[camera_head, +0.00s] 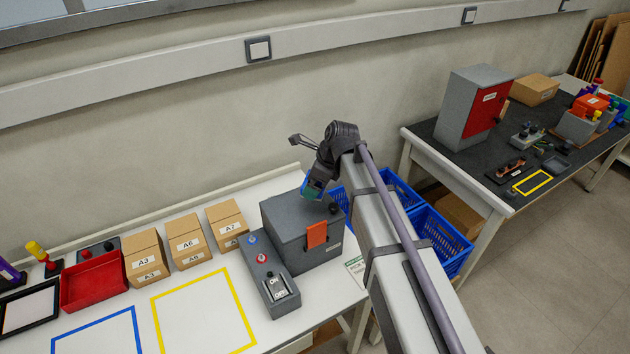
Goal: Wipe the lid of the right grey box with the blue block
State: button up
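A dark grey box (290,240) with an orange latch (317,234) and a black knob stands at the right end of the white table. Its lid (284,212) is closed, and my arm crosses in front of its right side. My gripper (314,184) points down over the back right part of this lid. It appears shut on a small blue block (312,188) with a teal face. The fingertips are small and partly hidden, and I cannot tell whether the block touches the lid.
A grey switch box (270,287) with ON/OFF controls stands just left of the grey box. Cardboard boxes (186,240) and a red tray (92,282) are further left. Blue crates (440,238) stand behind my arm. A grey cabinet (466,108) with a red door is on the dark bench.

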jog(key=shift+f, duration=0.1)
notch_tip(320, 180, up, 3)
jog(key=p, duration=0.3)
dwell(0.5)
